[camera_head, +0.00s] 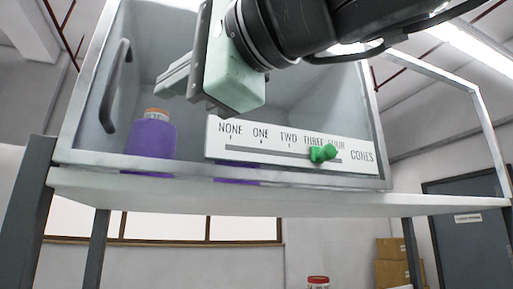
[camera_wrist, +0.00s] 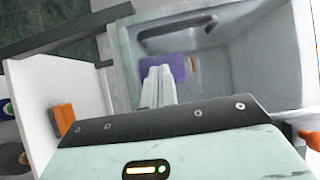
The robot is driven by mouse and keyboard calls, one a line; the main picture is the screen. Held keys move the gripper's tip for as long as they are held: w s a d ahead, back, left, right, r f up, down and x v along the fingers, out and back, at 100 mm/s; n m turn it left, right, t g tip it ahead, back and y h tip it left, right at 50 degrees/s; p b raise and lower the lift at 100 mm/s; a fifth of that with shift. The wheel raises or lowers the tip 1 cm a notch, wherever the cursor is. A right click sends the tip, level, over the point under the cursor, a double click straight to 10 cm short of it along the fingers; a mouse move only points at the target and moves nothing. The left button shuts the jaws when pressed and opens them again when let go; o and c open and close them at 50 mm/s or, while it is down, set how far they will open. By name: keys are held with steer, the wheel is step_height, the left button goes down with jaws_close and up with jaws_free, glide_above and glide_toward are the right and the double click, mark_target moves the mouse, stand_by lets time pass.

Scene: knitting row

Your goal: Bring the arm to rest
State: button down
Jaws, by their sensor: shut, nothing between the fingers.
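My gripper (camera_head: 174,76) is shut and empty. It hangs in front of the open grey bin, above and to the right of a purple cone (camera_head: 152,142) with an orange top. In the wrist view the closed fingers (camera_wrist: 158,86) point towards the purple cone (camera_wrist: 177,66), which lies beyond them; no contact shows. My arm comes in from the upper right and covers part of the bin's inside.
The bin (camera_head: 89,100) stands on a white shelf (camera_head: 280,202) and has a dark handle (camera_head: 115,87). A label board (camera_head: 222,152) reads NONE to FOUR CONES; its green slider (camera_head: 322,153) sits below THREE and FOUR. More purple (camera_head: 238,173) shows under the board. Cardboard boxes (camera_head: 392,262) stand behind.

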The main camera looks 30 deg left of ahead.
steer(key=d+b, duration=0.3)
steer(key=d, duration=0.4)
steer(key=shift+r, duration=0.1)
